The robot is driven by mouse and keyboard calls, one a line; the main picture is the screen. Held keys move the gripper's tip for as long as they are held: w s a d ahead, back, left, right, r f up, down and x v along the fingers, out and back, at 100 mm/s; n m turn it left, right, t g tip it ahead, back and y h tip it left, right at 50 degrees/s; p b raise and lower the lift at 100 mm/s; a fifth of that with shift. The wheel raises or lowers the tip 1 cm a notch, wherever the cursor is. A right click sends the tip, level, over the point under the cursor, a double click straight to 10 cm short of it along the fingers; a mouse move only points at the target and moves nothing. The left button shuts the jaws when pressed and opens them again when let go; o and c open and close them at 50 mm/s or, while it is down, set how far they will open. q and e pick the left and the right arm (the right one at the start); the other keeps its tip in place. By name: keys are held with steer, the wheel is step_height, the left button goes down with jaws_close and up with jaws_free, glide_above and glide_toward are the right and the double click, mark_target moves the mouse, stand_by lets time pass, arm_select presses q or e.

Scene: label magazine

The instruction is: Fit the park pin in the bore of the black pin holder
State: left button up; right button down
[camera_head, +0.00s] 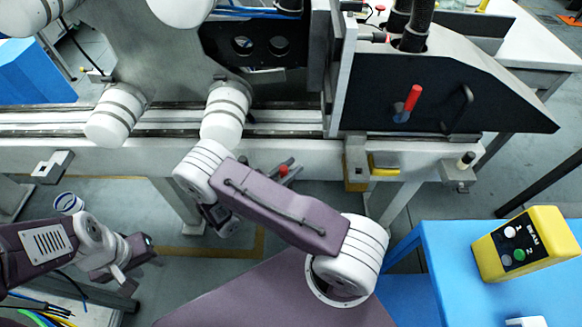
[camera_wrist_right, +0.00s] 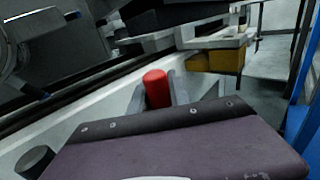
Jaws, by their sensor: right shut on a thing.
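The park pin appears to be the red cylinder (camera_wrist_right: 156,88) between the two grey fingers of my right gripper (camera_wrist_right: 158,95) in the right wrist view. That gripper is shut on it. In the head view a bit of red (camera_head: 284,170) shows beside my right arm's purple link, just below the rail's front edge. The link hides most of the gripper there. I cannot pick out the black pin holder or its bore with certainty. A short dark cylinder (camera_wrist_right: 35,162) shows at the lower left of the wrist view. My left gripper (camera_head: 122,278) is low at the left, its jaws unclear.
A long grey machine rail (camera_head: 270,152) crosses the head view. A black side plate (camera_head: 450,105) with a red handle (camera_head: 407,103) stands on it. A bracket with a black-topped knob (camera_head: 466,160) is at right. A blue table (camera_head: 450,265) carries a yellow button box (camera_head: 525,244).

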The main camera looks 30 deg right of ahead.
steer(key=shift+f+b, duration=1.5)
steer(key=shift+f, duration=0.55)
steer(key=c, duration=1.1)
jaws_free()
steer(key=shift+c, duration=0.2)
steer(key=shift+a, duration=0.1)
steer(key=v, duration=0.9)
